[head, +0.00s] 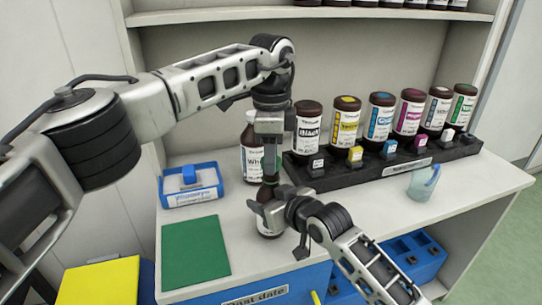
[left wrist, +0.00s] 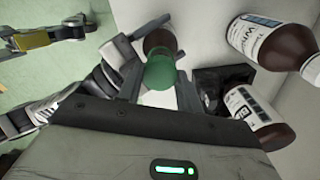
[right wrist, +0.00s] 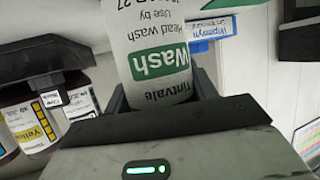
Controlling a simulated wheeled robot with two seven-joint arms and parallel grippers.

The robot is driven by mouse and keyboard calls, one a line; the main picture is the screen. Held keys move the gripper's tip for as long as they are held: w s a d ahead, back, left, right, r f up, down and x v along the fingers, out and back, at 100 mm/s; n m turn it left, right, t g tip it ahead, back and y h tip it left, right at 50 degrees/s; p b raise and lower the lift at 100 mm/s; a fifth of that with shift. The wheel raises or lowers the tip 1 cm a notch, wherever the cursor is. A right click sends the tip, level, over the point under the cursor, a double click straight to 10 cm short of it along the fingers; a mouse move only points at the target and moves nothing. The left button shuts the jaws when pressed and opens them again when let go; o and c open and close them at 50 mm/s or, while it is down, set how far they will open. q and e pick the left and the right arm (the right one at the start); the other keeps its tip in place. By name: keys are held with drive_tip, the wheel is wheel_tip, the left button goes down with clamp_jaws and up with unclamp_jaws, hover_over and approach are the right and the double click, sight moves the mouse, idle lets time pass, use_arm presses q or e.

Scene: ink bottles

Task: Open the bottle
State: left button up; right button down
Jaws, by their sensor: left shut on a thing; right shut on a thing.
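A brown wash bottle (head: 266,228) stands near the counter's front, largely hidden by my right gripper (head: 270,208). Its white label with a green "Wash" band (right wrist: 160,62) fills the right wrist view, between the fingers. My right gripper is shut on this bottle. My left gripper (head: 269,182) points down directly above it and is shut on a green cap (left wrist: 160,72), with the brown bottle (left wrist: 160,40) beyond it in the left wrist view. I cannot tell whether the cap still touches the bottle's neck.
A white-ink bottle (head: 251,158) stands close behind my left gripper. A black rack (head: 380,172) with several ink bottles is to the right, with a clear jug (head: 423,183) in front. A blue tray (head: 191,184) and a green mat (head: 196,250) lie to the left.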

use_arm(q)
drive_tip(key=shift+r, duration=0.1)
drive_tip(key=shift+r, duration=1.9)
use_arm(e)
drive_tip(key=shift+f, duration=0.1)
drive_tip(key=shift+c, duration=2)
unclamp_jaws()
drive_tip(key=shift+s, duration=0.1)
